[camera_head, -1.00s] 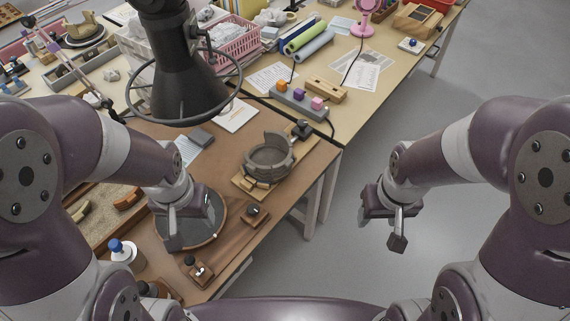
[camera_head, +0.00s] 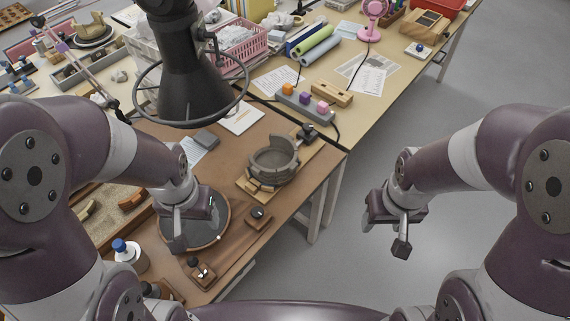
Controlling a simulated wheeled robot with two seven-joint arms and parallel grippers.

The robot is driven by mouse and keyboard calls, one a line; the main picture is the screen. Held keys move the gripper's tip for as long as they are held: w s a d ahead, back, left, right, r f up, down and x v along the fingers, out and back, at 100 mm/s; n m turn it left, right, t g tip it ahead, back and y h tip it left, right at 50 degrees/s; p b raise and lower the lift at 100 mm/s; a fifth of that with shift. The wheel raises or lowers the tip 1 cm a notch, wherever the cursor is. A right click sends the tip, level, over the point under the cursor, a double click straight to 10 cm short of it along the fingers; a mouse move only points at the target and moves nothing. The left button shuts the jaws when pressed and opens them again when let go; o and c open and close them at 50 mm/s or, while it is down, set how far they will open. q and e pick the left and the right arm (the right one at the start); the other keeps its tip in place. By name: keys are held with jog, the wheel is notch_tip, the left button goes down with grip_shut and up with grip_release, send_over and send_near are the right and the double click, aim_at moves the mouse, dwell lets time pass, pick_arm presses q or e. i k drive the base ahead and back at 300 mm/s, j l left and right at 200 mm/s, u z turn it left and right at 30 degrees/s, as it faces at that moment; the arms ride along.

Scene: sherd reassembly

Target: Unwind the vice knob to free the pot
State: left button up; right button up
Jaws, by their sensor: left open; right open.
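The grey-brown pot (camera_head: 273,167) with a broken, uneven rim sits in the vice (camera_head: 249,183), a pale wooden frame on the brown bench. A dark knob-like part (camera_head: 306,133) shows at the far right end of the vice, behind the pot. My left gripper (camera_head: 190,235) is open, pointing down over a round dark tray (camera_head: 222,232), to the left of and nearer than the pot. My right gripper (camera_head: 398,235) is open and empty, over the floor to the right of the bench and apart from the vice.
A dark lamp shade with a ring (camera_head: 190,90) hangs at upper left, over the bench. A small wooden block with a dark top (camera_head: 258,215) lies in front of the vice. A bottle with a blue cap (camera_head: 127,253) stands at lower left. The grey floor (camera_head: 440,270) at right is clear.

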aim_at(308, 127)
jog(key=i+l+z, duration=0.2)
jog(key=z, duration=0.15)
jog(key=i+l+z, duration=0.15)
jog(key=z, duration=0.25)
jog(key=i+z, duration=0.35)
